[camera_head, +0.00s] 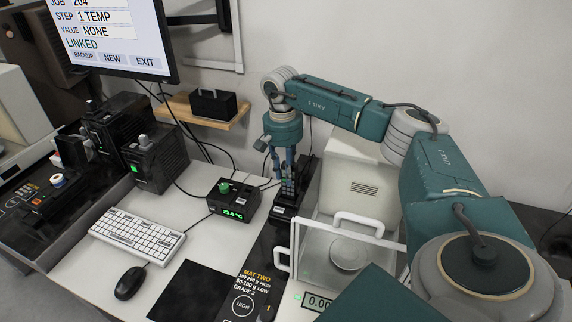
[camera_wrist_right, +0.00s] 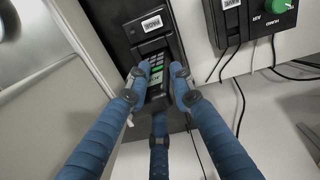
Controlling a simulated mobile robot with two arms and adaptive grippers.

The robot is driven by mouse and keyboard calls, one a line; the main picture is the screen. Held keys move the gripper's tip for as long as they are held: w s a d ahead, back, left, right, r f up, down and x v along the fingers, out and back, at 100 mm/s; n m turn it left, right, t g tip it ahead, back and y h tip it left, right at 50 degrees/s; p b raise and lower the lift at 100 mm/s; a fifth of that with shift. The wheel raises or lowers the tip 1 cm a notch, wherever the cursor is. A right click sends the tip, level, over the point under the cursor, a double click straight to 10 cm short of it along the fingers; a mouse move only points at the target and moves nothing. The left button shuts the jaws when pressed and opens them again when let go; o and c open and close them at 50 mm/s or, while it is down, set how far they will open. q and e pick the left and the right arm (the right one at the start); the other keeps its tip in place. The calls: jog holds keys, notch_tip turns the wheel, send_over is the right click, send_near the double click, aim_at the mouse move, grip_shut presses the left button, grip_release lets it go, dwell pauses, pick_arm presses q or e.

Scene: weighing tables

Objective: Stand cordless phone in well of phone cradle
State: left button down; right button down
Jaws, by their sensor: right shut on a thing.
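The cordless phone (camera_head: 289,188) is dark with a pale keypad. It is roughly upright at the phone cradle (camera_head: 283,212), a black block with a white label. My right gripper (camera_head: 284,164) points down from above and is shut on the phone. In the right wrist view, the blue fingers (camera_wrist_right: 155,92) close on the phone (camera_wrist_right: 157,72) from its sides, with the keypad showing between them. The cradle (camera_wrist_right: 146,22) lies right beside the phone there. The fingers and phone hide the well, so I cannot tell whether the phone's foot is inside it. My left gripper is not in view.
A balance with a clear draft shield (camera_head: 318,250) stands close right of the cradle. A black temperature box (camera_head: 233,203) with a green knob stands to the left, with cables behind. A keyboard (camera_head: 137,236), mouse (camera_head: 131,283) and black mat (camera_head: 190,292) lie further left and in front.

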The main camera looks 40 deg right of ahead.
jog(key=shift+f, duration=0.15)
jog(key=c, duration=1.4)
grip_release()
jog(key=shift+c, duration=0.2)
jog(key=shift+o, duration=0.3)
jog(key=o, duration=0.5)
jog(key=shift+w+a+r+p, duration=0.1)
jog(key=shift+r+p, duration=1.35)
jog(key=shift+r, duration=0.45)
jog(key=shift+w+a+r+p, duration=0.1)
jog(key=shift+r+p, duration=1.35)
jog(key=shift+r, duration=0.45)
jog(key=shift+s, duration=0.1)
jog(key=shift+f, duration=0.1)
